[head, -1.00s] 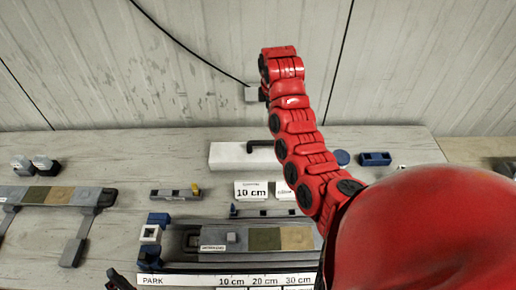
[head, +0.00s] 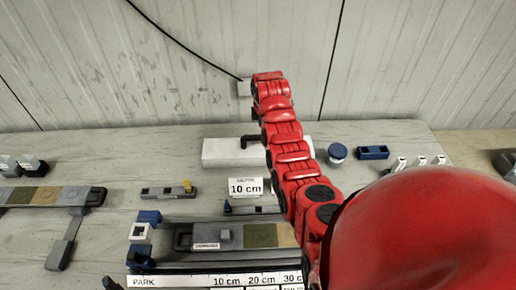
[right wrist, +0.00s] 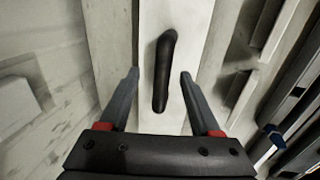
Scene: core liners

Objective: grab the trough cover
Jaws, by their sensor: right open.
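The trough cover is a long white bar (head: 222,153) with a black handle (head: 250,139), lying at the back of the table in the head view. My red right arm covers its right part there and hides the right gripper. In the right wrist view the white bar (right wrist: 174,118) runs up the picture beneath the gripper. Its black handle (right wrist: 163,72) stands along the bar. My right gripper (right wrist: 160,72) is open, one finger on each side of the handle, with visible gaps and nothing held. I cannot make out my left gripper.
A grey tray with coloured blocks (head: 263,235) lies in front of the cover, behind the PARK ruler board (head: 180,282). A "10 cm" card (head: 246,187) stands between. A blue round piece (head: 337,152) and a blue block (head: 373,152) lie right. The wall (head: 150,70) rises behind.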

